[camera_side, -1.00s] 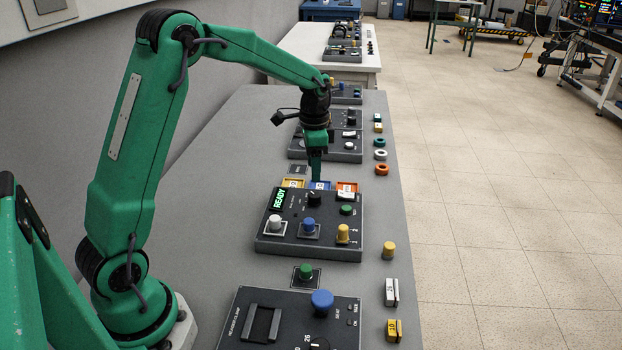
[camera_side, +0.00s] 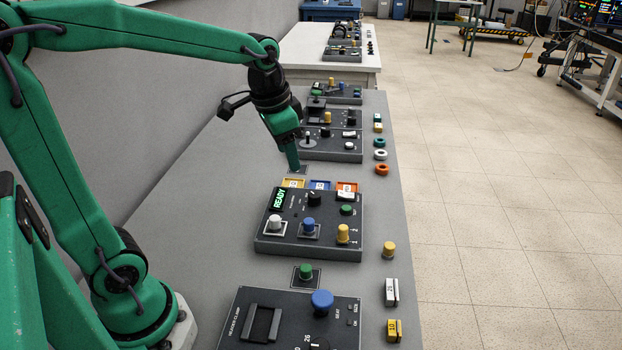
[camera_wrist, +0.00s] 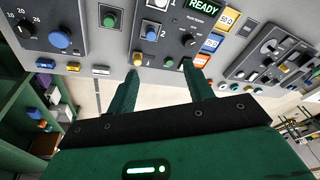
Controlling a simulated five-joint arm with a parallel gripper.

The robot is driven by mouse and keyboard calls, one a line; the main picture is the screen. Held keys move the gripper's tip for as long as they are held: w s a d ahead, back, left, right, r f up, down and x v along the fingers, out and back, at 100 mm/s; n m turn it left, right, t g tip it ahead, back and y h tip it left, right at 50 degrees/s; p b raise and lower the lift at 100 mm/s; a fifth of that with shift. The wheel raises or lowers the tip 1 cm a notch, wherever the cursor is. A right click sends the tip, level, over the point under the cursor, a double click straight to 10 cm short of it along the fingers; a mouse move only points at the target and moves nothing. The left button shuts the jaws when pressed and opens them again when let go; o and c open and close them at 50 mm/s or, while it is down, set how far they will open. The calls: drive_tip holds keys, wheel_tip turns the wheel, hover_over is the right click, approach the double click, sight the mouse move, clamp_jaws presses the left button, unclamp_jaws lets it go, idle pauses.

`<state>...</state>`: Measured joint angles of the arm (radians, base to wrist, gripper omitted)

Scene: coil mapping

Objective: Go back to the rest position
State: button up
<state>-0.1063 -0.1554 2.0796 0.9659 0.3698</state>
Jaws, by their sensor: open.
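My gripper (camera_side: 294,166) is in the air near the far left corner of the panel with the READY display (camera_side: 262,243). In the wrist view my gripper (camera_wrist: 160,72) shows two green fingers spread apart with nothing between them. The yellow tray (camera_side: 293,183), blue tray (camera_side: 320,185) and orange tray (camera_side: 347,187) stand in a row at the panel's far edge. Each holds a pale labelled block. The READY display (camera_side: 278,199) is lit green.
A nearer panel (camera_side: 240,310) has a large blue button (camera_side: 322,300). A green button (camera_side: 305,271) stands between the panels. Loose pieces, including a yellow cylinder (camera_side: 389,249) and an orange ring (camera_side: 382,169), line the right table edge. More panels (camera_side: 330,153) stand farther back.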

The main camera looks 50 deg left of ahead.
drive_tip(key=s+d+n+t, duration=0.2)
drive_tip(key=s+d+n, duration=0.1)
drive_tip(key=s, duration=1)
drive_tip(key=shift+d+r+t, duration=0.2)
drive_tip(key=shift+d+t, duration=0.2)
